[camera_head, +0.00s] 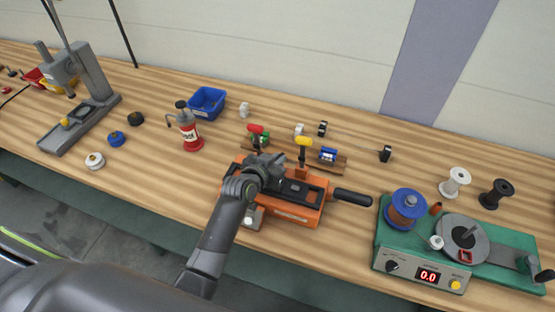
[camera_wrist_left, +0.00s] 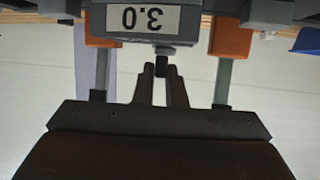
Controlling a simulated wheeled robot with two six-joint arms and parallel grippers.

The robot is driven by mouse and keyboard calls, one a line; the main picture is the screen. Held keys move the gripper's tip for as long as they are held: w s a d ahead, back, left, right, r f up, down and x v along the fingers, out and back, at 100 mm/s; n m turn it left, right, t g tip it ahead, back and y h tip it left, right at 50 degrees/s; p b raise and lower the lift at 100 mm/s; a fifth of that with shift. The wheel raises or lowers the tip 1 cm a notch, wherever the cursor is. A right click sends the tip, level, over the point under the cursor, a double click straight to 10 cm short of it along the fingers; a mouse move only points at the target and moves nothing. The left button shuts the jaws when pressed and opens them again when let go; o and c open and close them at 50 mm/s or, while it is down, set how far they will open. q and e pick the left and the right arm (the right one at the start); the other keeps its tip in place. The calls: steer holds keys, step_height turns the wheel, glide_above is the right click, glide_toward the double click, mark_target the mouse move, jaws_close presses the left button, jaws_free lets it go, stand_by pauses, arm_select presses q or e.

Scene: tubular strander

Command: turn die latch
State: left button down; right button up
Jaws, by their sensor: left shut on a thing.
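My left gripper (camera_head: 268,168) is over the back left part of an orange machine (camera_head: 297,212) with a dark top on the bench. In the left wrist view, the two narrow fingers (camera_wrist_left: 161,72) are shut on a small dark piece, which looks like the die latch (camera_wrist_left: 162,55). That piece sits against a grey block (camera_wrist_left: 150,38) with a white label reading upside-down "3.0". In the head view, my gripper hides the latch. Which way the latch is turned cannot be told. My right gripper is not in view.
A black handle (camera_head: 352,197) sticks out right of the machine. Behind it stand a yellow-topped tool (camera_head: 304,145) and a red-topped one (camera_head: 256,130). A green winder (camera_head: 460,245) is at right.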

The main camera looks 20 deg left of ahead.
arm_select(q)
steer(key=m+h+b, duration=0.1)
steer(key=b, duration=0.1)
steer(key=m+g+h+b, duration=0.1)
steer(key=h+b, duration=0.1)
steer(key=m+h+b, duration=0.1)
steer(key=m+b, duration=0.1)
steer(key=b, duration=0.1)
steer(key=shift+w+a+f+g, duration=0.2)
steer(key=shift+a+f+g, duration=0.1)
steer(key=shift+a, duration=0.1)
steer(key=shift+r+m+g+h+b, duration=0.35)
steer(key=shift+m+g+h+b, duration=0.25)
steer(key=shift+m+h+b, duration=0.5)
steer(key=shift+n, duration=0.3)
steer(key=c, duration=1.5)
jaws_free()
